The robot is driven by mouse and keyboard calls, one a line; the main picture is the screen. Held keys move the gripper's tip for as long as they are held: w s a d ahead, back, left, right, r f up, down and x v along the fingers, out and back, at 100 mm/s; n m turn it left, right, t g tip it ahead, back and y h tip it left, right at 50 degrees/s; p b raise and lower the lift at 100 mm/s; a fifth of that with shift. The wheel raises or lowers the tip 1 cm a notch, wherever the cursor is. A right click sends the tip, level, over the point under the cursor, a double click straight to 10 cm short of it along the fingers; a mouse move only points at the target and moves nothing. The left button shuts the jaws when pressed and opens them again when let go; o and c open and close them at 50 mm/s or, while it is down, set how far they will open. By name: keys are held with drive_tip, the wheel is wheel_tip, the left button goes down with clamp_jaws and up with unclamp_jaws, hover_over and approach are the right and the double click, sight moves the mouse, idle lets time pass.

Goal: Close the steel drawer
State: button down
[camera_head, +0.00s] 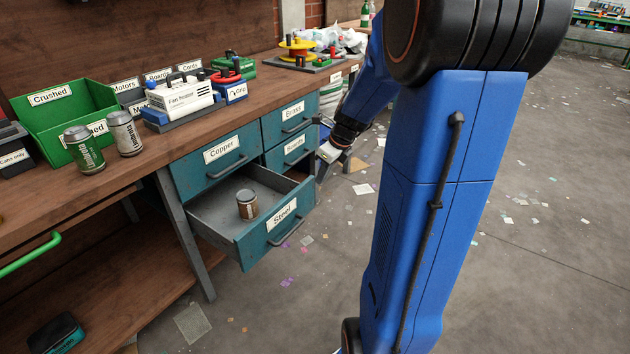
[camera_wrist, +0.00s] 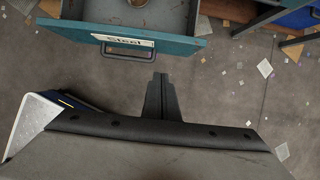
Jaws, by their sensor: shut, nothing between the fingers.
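The steel drawer (camera_head: 262,238) is pulled open below the copper drawer (camera_head: 215,158). A small brown can (camera_head: 247,205) stands inside it. Its teal front, labelled "Steel", and its dark handle (camera_head: 288,231) face outward. In the wrist view the drawer front (camera_wrist: 185,46) crosses the top, with its handle (camera_wrist: 127,55) left of centre. My gripper (camera_wrist: 161,76) is shut and empty, in front of the drawer's outer face and right of the handle in that view. It looks apart from the drawer. In the head view my gripper (camera_head: 321,176) is just beyond the drawer's right end.
The brass drawer (camera_head: 290,122) and another drawer (camera_head: 292,151) beside the copper one are closed. The floor at right is open, with scattered scraps.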

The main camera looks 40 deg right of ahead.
sight(304, 187)
drive_tip(key=shift+w+a+f, duration=0.45)
drive_tip(key=shift+w+f, duration=0.65)
drive_tip(key=shift+f, duration=0.25)
drive_tip(key=shift+w+a+f, duration=0.4)
drive_tip(key=shift+w+f, duration=0.75)
drive_tip(key=shift+f, duration=0.2)
drive_tip(key=shift+w+a+f, duration=0.45)
drive_tip(key=shift+w+f, duration=0.65)
drive_tip(key=shift+f, duration=0.25)
drive_tip(key=w+a, duration=0.3)
drive_tip(key=w, duration=0.7)
drive_tip(key=w+a, duration=0.4)
drive_tip(key=w, duration=0.6)
drive_tip(key=shift+w+a, duration=0.25)
drive_tip(key=shift+w, duration=0.15)
